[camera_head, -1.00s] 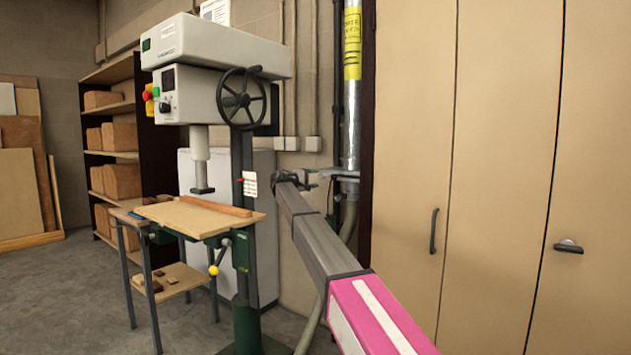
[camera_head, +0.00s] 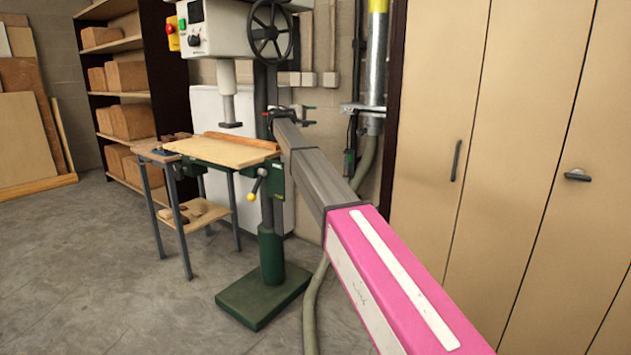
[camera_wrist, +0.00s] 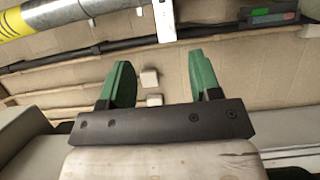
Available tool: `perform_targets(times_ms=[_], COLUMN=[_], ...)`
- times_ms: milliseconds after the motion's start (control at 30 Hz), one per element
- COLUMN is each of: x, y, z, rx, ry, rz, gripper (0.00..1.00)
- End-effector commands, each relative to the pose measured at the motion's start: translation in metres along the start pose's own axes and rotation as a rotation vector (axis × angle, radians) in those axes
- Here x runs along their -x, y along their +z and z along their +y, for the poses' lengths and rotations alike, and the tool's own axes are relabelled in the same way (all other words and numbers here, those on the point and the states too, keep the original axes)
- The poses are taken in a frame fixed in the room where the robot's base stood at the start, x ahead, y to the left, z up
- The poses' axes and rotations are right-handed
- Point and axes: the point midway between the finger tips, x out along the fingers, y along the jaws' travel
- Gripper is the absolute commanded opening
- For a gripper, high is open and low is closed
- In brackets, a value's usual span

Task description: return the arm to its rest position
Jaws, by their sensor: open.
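My arm (camera_head: 375,265), pink and grey, reaches from the lower right of the head view toward the drill press. My gripper (camera_head: 290,117) is at its far end, small in this view, beside the press column and in front of the back wall. In the wrist view my gripper (camera_wrist: 160,80) shows two green fingers spread apart with nothing between them. Beyond the fingers are the wall and small pale boxes on it.
The drill press (camera_head: 245,25) stands left of my arm, its wooden board (camera_head: 215,150) close to the gripper. A metal duct (camera_head: 376,70) and tan cabinet (camera_head: 440,120) stand to the right. A hose (camera_head: 315,300) runs below the arm. The floor (camera_head: 120,300) at front left is clear.

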Motion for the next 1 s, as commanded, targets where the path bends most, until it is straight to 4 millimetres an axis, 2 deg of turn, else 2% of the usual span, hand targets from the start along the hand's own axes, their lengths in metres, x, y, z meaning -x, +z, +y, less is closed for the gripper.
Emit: perform_targets(times_ms=[67,367,567,767,867,1000], x=[0.000,-0.011,-0.019,-0.030,-0.034,-0.036], y=[0.000,0.026,0.053,0.096,0.131,0.192], z=[0.000,-0.040,-0.082,-0.141,-0.185,-0.256], rx=[0.000,-0.001,-0.005,-0.014,-0.021,-0.043], ry=[0.000,-0.069,-0.142,-0.253,-0.338,-0.488], rz=[0.000,0.000,-0.001,-0.009,-0.018,-0.039], gripper=[0.58,0.58,0.58,0.58,0.58,0.58])
